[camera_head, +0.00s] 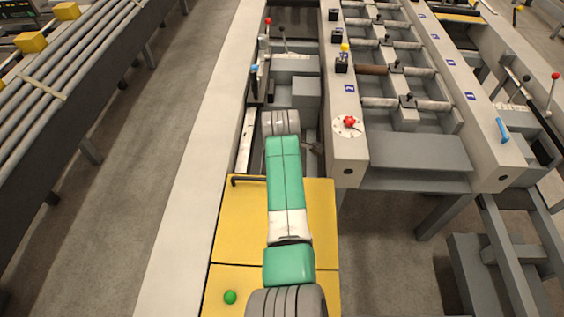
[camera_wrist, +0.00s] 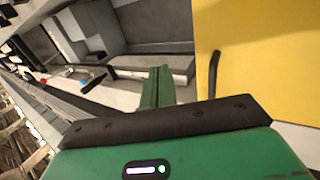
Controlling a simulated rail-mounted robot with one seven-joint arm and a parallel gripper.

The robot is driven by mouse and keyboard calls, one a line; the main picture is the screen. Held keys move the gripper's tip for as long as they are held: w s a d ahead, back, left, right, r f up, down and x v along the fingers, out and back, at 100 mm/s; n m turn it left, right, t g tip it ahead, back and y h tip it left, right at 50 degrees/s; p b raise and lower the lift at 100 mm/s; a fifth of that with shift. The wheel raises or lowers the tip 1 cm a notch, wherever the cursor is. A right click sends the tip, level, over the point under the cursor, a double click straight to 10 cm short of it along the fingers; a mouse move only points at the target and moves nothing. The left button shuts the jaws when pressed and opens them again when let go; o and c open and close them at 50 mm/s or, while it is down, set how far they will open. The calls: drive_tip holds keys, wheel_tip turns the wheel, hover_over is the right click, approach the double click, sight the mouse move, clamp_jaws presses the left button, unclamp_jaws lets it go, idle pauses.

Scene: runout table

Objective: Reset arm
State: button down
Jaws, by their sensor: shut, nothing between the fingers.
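My arm (camera_head: 285,180), green and white with grey ribbed joints, reaches forward over the yellow panel (camera_head: 240,220) in the head view. Its far end bends down beside the machine bed, and my gripper is hidden there. In the wrist view my gripper (camera_wrist: 158,86) shows its green fingers pressed together, with nothing between them. The yellow panel also shows in the wrist view (camera_wrist: 270,60), to the right of the fingers, with a dark handle (camera_wrist: 214,72) at its edge. The fingers appear clear of that handle.
Levers with red and blue knobs (camera_head: 254,69) stand ahead of my arm's end. A grey runout table (camera_head: 348,150) with a red knob (camera_head: 349,121) and rollers lies to the right. A roller conveyor (camera_head: 65,75) with yellow blocks runs at left. Floor between is clear.

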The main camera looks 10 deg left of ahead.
wheel_tip(320, 180, up, 3)
drive_tip(key=shift+f, duration=0.1)
idle(0.3)
